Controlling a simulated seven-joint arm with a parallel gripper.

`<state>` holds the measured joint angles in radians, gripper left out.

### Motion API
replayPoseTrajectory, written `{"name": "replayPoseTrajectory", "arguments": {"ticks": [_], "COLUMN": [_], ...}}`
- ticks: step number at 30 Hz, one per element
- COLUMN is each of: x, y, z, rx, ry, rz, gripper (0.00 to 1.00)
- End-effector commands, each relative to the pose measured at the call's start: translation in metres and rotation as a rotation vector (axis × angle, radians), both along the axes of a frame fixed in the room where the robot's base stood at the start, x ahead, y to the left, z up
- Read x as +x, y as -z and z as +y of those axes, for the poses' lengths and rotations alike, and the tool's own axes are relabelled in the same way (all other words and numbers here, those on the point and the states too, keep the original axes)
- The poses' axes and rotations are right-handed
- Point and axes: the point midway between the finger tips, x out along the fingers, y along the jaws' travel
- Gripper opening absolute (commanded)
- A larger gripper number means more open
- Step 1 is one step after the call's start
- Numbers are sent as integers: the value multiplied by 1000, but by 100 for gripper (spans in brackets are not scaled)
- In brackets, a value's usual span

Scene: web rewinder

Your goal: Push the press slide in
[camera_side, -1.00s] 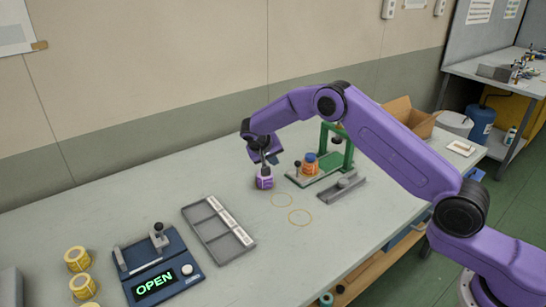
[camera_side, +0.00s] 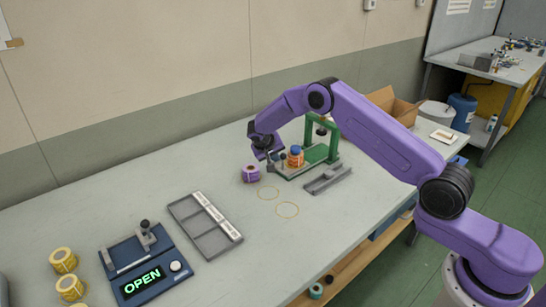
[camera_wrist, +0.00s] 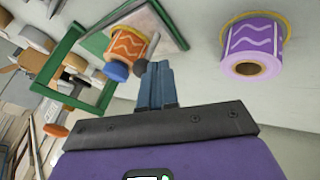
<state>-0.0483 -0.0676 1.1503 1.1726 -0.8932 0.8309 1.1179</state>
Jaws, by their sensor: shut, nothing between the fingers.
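The press is a green frame (camera_side: 333,138) on a base, with a green slide plate (camera_side: 313,154) that has a small dark knob (camera_side: 283,156) at its near left end. An orange roll with a blue top (camera_side: 295,156) stands on the slide, outside the frame; it also shows in the wrist view (camera_wrist: 128,45). My gripper (camera_side: 273,157) is shut and empty, low beside the knob end of the slide. In the wrist view the closed fingers (camera_wrist: 157,85) are close to the knob's post; contact cannot be told. A purple roll (camera_side: 251,174) stands on the table left of my gripper.
A grey rail fixture (camera_side: 327,180) lies in front of the press. A grey tray (camera_side: 183,210) and a blue device reading OPEN (camera_side: 143,283) are at left, with yellow rolls (camera_side: 63,260). A cardboard box (camera_side: 391,105) is behind.

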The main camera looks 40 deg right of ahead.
Motion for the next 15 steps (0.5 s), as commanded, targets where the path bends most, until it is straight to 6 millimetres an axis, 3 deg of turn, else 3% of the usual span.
{"name": "replayPoseTrajectory", "arguments": {"ticks": [5,15], "x": [0,-1], "y": [0,0], "z": [-9,-102], "rx": [0,-1], "ry": [2,7], "rz": [0,1], "gripper": [0,0]}}
